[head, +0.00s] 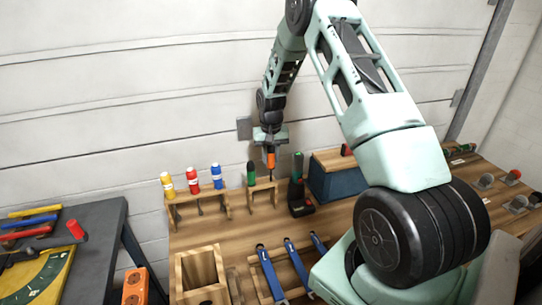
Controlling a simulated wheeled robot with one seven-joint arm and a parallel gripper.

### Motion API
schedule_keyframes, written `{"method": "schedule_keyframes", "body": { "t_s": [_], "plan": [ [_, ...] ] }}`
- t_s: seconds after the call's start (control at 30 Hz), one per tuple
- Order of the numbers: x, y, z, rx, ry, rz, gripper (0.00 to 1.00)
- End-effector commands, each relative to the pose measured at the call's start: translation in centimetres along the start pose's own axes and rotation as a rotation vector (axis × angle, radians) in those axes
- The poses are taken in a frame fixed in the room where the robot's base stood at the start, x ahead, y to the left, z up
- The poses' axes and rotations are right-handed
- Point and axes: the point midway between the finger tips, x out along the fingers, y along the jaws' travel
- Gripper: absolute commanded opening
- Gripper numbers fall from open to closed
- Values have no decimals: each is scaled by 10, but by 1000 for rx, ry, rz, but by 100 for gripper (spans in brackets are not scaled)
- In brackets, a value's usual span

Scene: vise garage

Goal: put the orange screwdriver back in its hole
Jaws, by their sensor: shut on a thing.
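My gripper (269,147) is shut on the orange screwdriver (270,159) and holds it upright, handle up and shaft down. It is above the right part of a small wooden rack (262,188) at the back of the bench. The thin shaft reaches down towards the rack's top board; I cannot tell whether its tip is in a hole or just above it. A green screwdriver (251,174) stands in the same rack, just left of the orange one. The hole itself is too small to make out.
Left of it, a wooden rack (198,195) holds yellow, red and blue-capped tools. A dark green-topped drill (298,187) stands close on the right, before a blue box (336,180). Blue clamps (270,272) and an open wooden box (200,268) are in front.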

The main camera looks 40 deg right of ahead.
Motion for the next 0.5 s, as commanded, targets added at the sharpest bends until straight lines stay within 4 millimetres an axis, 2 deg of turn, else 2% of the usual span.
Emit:
{"method": "schedule_keyframes", "body": {
  "t_s": [0.27, 0.5],
  "plan": [
    [1, 0, 0, 0, 0, 0, 2],
    [14, 0, 0, 0, 0, 0, 2]
  ]
}}
